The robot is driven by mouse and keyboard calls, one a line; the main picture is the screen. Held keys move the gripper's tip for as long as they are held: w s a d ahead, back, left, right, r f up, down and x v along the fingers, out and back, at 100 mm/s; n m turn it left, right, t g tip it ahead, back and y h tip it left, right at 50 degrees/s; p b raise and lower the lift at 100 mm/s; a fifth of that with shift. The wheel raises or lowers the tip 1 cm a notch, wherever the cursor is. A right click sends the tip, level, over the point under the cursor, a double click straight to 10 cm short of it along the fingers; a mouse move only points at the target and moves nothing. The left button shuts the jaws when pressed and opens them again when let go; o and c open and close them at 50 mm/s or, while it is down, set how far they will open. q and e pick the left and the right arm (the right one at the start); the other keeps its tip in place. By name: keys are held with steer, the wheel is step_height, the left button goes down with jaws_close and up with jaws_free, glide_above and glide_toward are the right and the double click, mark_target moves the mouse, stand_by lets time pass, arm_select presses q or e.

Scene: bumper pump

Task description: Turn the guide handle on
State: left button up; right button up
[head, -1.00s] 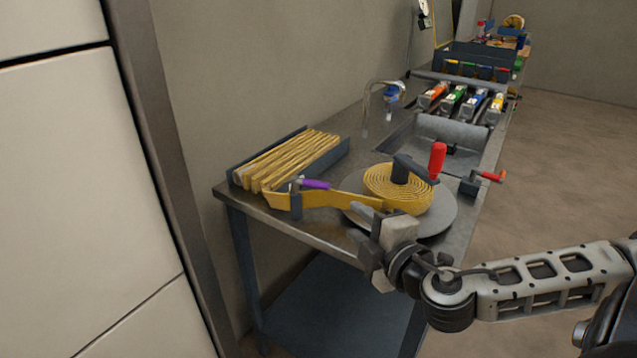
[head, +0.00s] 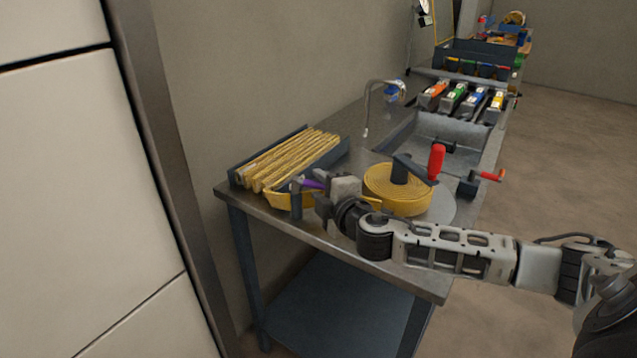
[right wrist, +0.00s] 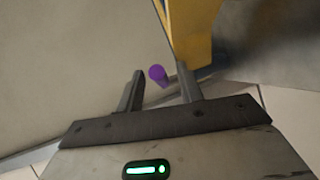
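The purple guide handle (head: 312,184) shows in the head view at the front left of the metal table, beside its dark upright post (head: 296,200). My right gripper (head: 328,200) is right at the handle and partly hides it. In the right wrist view the purple handle (right wrist: 158,73) shows end-on between and beyond the two fingertips of my right gripper (right wrist: 160,84). The fingers are apart, and I see no contact with the handle. My left gripper is in neither view.
A coil of yellow strap (head: 385,188) with a red-knobbed crank (head: 436,162) stands on a round plate (head: 440,210) to the right. A tray of yellow strips (head: 290,160) lies behind the handle. A sink (head: 425,150) and tap (head: 367,108) are farther back.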

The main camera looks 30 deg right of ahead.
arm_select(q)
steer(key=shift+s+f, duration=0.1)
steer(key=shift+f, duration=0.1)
arm_select(e)
steer(key=shift+w+f, duration=0.1)
steer(key=shift+w, duration=0.55)
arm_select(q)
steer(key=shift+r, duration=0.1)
arm_select(e)
jaws_close()
